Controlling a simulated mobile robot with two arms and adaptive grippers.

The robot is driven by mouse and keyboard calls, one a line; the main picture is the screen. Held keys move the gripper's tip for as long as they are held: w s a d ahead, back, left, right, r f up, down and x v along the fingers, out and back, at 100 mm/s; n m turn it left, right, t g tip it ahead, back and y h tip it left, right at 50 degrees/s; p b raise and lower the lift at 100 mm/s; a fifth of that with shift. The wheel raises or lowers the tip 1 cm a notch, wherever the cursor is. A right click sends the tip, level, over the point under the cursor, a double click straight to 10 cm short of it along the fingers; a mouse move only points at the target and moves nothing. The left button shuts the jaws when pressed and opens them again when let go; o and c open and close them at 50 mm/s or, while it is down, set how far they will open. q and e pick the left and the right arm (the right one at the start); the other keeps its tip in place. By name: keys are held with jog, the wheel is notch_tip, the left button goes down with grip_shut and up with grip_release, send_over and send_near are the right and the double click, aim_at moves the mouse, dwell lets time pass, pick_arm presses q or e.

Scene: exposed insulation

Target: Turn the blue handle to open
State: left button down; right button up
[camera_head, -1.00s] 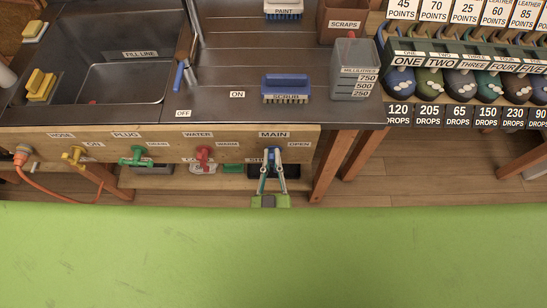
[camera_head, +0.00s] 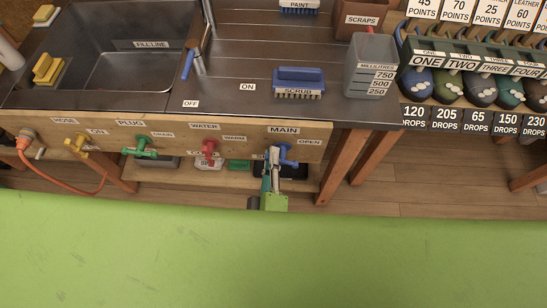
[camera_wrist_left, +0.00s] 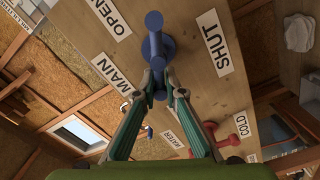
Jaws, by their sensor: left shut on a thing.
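The blue handle (camera_head: 284,151) is on the wooden front panel below the MAIN label, left of the OPEN label. One blue end sticks out to the right. My left gripper (camera_head: 271,155) is at its left side, seen nearly edge-on. In the wrist view the blue handle (camera_wrist_left: 155,45) stands out from the panel between the SHUT and OPEN labels. My left gripper's fingertips (camera_wrist_left: 161,72) are shut around its near bar, one on each side. My right gripper is not in view.
A red tap (camera_head: 209,147), a green tap (camera_head: 145,144) and a yellow tap (camera_head: 75,145) sit left along the panel. A wooden leg (camera_head: 342,165) stands right of the handle. Above are the metal counter (camera_head: 225,95) and a scrub brush (camera_head: 298,80).

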pick_arm(q)
jog(key=shift+a+f+n+b, duration=0.1)
jog(key=shift+f+n+b, duration=0.25)
jog(key=shift+n, duration=0.45)
jog(key=shift+f+n+b, duration=0.1)
jog(key=shift+n+b, duration=0.3)
jog(key=shift+n, duration=0.4)
jog(key=c, duration=2.1)
grip_release()
jog(key=shift+w, duration=0.1)
jog(key=s, duration=1.2)
